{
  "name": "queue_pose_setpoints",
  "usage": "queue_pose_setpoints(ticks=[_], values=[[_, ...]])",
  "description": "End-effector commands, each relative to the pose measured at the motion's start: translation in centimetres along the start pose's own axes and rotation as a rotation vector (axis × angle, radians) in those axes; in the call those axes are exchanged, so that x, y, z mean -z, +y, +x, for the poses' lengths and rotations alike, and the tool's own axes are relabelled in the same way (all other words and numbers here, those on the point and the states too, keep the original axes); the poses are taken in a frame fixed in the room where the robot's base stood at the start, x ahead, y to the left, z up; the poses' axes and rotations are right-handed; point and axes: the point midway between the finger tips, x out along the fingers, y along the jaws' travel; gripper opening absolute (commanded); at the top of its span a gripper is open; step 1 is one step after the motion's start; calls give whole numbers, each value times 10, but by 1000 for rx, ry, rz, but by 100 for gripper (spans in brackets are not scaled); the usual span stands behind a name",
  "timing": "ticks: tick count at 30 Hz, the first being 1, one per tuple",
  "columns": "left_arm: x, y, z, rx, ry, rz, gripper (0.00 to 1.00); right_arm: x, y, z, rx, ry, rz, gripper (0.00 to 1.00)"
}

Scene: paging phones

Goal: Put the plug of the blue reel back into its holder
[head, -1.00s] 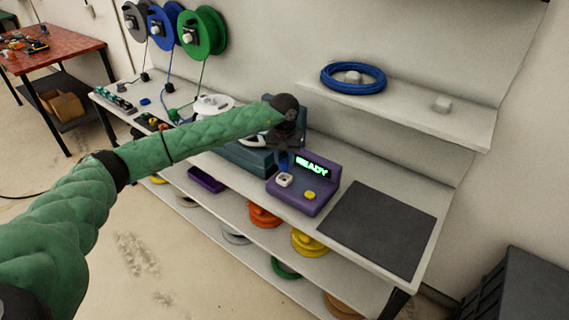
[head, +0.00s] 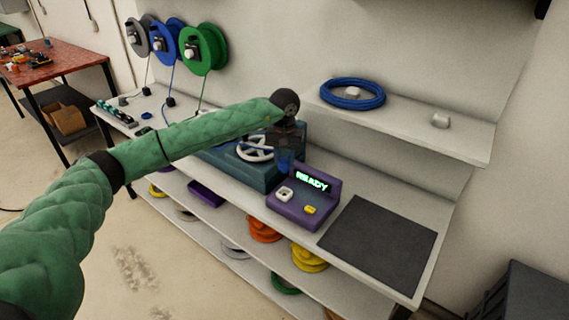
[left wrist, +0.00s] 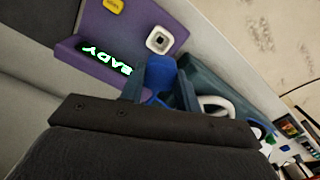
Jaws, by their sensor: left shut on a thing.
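My left gripper (head: 284,152) is over the bench, just behind and left of the purple READY unit. It is shut on a blue piece (head: 285,163), probably the blue plug, which hangs below the fingers. The blue piece also shows between the fingers in the left wrist view (left wrist: 160,75), close to the purple unit. The blue reel (head: 170,52) hangs on the wall between the grey and green reels. Its blue cord runs down to a small black block (head: 170,101) on the bench. I cannot make out which part is the holder. My right gripper is not in view.
A dark mat (head: 380,240) lies bare at right. A blue coil (head: 352,94) lies on the upper shelf.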

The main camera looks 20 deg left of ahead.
Motion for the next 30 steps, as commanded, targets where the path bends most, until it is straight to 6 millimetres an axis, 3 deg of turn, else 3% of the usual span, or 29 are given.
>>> queue_pose_setpoints(ticks=[30], values=[[0,0,-67,-1,2,1,13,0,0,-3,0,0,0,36]])
